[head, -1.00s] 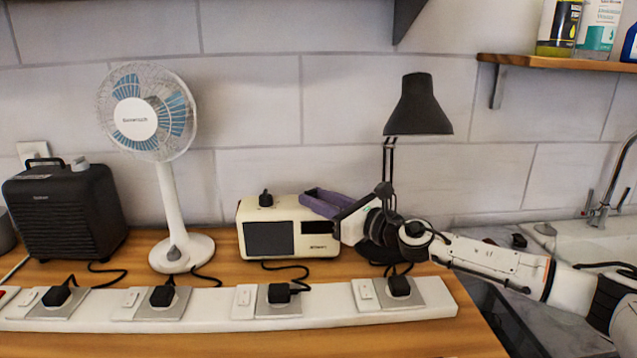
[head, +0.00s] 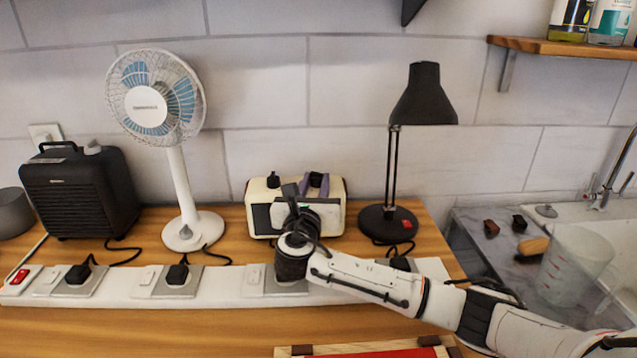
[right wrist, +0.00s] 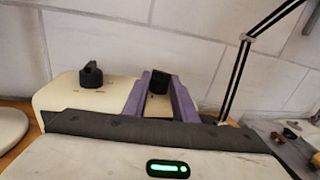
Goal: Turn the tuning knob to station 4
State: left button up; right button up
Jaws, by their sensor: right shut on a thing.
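A cream radio (head: 336,222) stands on the wooden bench, its front mostly hidden by my right arm. Two black knobs are on its top. The left knob (head: 272,180) stands free and shows clearly in the right wrist view (right wrist: 91,75). The right knob (right wrist: 159,82) sits between the purple fingers of my right gripper (head: 315,184), which is shut on it from the front. I cannot read any station marks or pointer. My left gripper is not in view.
A black lamp (head: 424,95) stands to the right of the radio, a white fan (head: 180,185) and a dark heater (head: 80,195) to the left. A white socket strip (head: 215,288) with several plugs runs in front. A jug (head: 573,268) stands by the sink.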

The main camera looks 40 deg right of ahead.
jog(key=m+g+h, duration=0.1)
jog(key=g+h, duration=0.1)
jog(key=m+g, duration=0.1)
jog(key=shift+w+a+m+h, duration=0.3)
jog(key=shift+a+h, duration=0.05)
jog(key=shift+h, duration=0.05)
jog(key=shift+w+m+g+h+b, duration=0.2)
jog(key=shift+m+g+h+b, duration=0.7)
jog(key=shift+m+g, duration=0.8)
jog(key=shift+g, duration=0.6)
jog(key=shift+d, duration=0.1)
jog(key=o, duration=1)
jog(key=b+v, duration=0.1)
jog(key=v, duration=0.9)
jog(key=shift+a+f, duration=0.1)
jog(key=shift+a, duration=0.1)
